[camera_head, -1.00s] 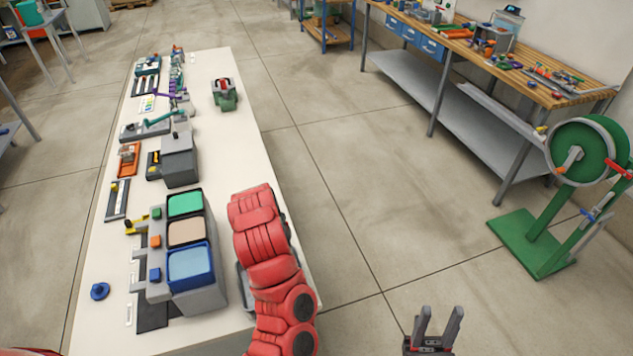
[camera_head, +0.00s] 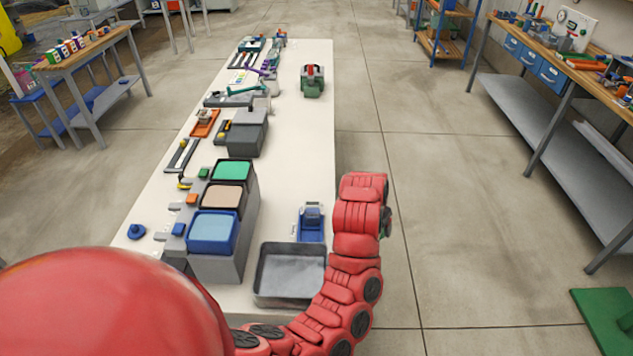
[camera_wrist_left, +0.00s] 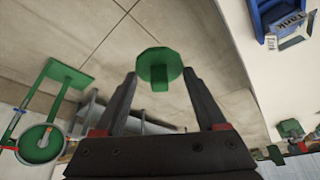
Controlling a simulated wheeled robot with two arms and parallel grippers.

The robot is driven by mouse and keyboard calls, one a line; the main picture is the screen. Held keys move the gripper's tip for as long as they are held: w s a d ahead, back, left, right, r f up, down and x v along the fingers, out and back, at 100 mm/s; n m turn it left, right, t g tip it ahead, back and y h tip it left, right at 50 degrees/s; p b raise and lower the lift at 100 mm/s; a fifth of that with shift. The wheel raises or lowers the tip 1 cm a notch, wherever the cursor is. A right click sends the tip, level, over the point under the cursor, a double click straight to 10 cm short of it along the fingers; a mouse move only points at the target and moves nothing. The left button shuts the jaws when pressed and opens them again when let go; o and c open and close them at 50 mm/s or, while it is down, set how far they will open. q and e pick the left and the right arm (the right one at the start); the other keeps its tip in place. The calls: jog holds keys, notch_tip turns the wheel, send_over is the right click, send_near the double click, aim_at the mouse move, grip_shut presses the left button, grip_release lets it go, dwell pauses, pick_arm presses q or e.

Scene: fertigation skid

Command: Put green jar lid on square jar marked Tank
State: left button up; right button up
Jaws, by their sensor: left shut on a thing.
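The green jar lid (camera_wrist_left: 160,66), a round-edged disc with a tab, is held between the fingertips of my left gripper (camera_wrist_left: 162,75) in the left wrist view. That gripper is shut on it. In the head view my left arm reaches up past the table's right edge, and the arm hides most of the gripper; a bit of dark green shows at its right side. The blue square jar (camera_head: 311,223) stands on the white table near its right edge, left of my arm. Its Tank label shows in the left wrist view (camera_wrist_left: 289,25), apart from the lid. My right gripper is out of view.
A grey tray (camera_head: 291,302) sits in front of the blue jar. Bins with green, tan and blue tops (camera_head: 213,232) stand left of it. A green and red device (camera_head: 312,82) is farther back. The white table (camera_head: 298,150) is clear between them.

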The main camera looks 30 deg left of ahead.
pick_arm(q)
jog(key=w+a+p, duration=0.2)
jog(key=w+a, duration=0.2)
jog(key=a, duration=0.3)
jog(key=n+p, duration=0.1)
jog(key=p, duration=0.3)
send_over(313, 214)
jog(key=w+a, duration=0.2)
jog(key=shift+f, duration=1.2)
jog(key=shift+d+f+b, duration=0.25)
jog(key=shift+f+b, duration=0.45)
jog(key=shift+f, duration=0.5)
jog(key=o, duration=1.3)
jog(key=shift+c, duration=0.2)
jog(key=shift+r, duration=0.1)
